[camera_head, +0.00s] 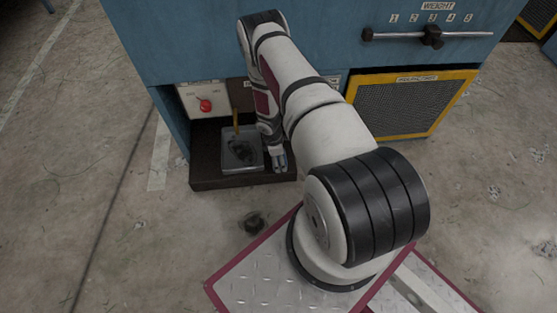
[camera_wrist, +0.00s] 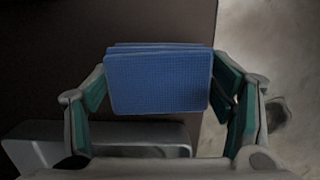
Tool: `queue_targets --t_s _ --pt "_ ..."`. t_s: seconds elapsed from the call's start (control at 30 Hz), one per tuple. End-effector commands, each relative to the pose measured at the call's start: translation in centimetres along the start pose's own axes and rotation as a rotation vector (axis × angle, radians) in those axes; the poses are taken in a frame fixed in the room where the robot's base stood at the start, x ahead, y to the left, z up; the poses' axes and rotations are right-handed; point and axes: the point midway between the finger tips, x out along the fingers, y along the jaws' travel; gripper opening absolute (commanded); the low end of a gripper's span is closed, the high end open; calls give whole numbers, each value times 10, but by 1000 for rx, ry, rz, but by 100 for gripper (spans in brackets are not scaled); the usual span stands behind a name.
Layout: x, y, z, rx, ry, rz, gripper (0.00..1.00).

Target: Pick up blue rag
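The blue rag (camera_wrist: 158,82) looks like a folded, textured rectangular pad with layers at its far edge. In the wrist view it lies between the two fingers of my gripper (camera_wrist: 160,85), over the dark brown ledge. The fingers are spread wide, one at each side of the rag, with their green inner pads close to its edges. Contact is not clear. In the head view my gripper (camera_head: 280,160) points down at the right part of the ledge, beside the metal tray. The rag there is mostly hidden, with only a small bluish patch by the fingers.
The metal tray (camera_head: 229,163) with dark contents stands on the brown ledge (camera_head: 215,184), left of my gripper. The blue machine (camera_head: 190,50) rises behind, with a red knob (camera_head: 205,105) and a yellow-framed grille (camera_head: 410,108). Concrete floor lies around.

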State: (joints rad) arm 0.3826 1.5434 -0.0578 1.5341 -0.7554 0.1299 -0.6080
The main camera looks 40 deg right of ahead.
Motion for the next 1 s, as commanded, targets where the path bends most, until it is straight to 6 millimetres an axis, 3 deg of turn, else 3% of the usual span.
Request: queue_targets --t_s 0.03,0.07,0.47,0.83,1.0 --pt "0 -1 0 0 0 -1 53" --pt "0 -1 0 0 0 -1 47" --pt "-3 -1 0 0 0 -1 47" --pt "-40 0 5 0 0 0 47" --pt "-38 -39 26 -6 -5 -7 47"
